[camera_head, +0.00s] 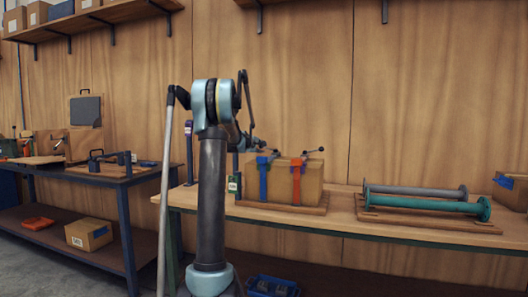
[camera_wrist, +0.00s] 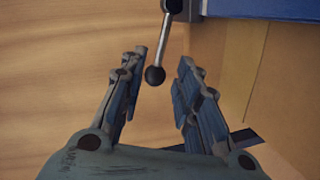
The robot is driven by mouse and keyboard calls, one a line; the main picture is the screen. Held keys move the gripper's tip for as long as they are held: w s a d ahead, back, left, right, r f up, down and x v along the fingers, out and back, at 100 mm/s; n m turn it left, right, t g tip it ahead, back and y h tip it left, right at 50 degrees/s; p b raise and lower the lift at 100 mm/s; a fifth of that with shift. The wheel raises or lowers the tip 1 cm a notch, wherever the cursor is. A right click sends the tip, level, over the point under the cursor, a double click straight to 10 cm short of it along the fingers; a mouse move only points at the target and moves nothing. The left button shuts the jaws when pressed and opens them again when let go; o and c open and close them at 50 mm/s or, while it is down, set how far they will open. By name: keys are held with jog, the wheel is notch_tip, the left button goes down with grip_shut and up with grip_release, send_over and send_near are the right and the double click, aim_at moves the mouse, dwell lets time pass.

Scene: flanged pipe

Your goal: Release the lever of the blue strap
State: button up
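The blue strap (camera_head: 263,178) runs over a cardboard box (camera_head: 283,184) on the workbench. In the wrist view the strap (camera_wrist: 262,9) is a wide blue band at the top right. Its lever (camera_wrist: 160,50) is a grey metal rod with a dark ball knob, hanging down from a metal pivot at the top. My gripper (camera_wrist: 163,60) is open, with one finger on each side of the rod and knob. Gaps show on both sides, so the fingers look apart from the lever. In the head view my gripper is small and partly hidden by my arm.
An orange-red strap (camera_head: 297,181) with its own lever (camera_head: 313,150) crosses the same box to the right. A wooden board (camera_head: 310,210) lies under the box. A green flanged pipe (camera_head: 425,204) and a grey one (camera_head: 415,190) lie further right. Shelves hang above.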

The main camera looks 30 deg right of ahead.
jog(key=shift+x, duration=3.35)
grip_shut()
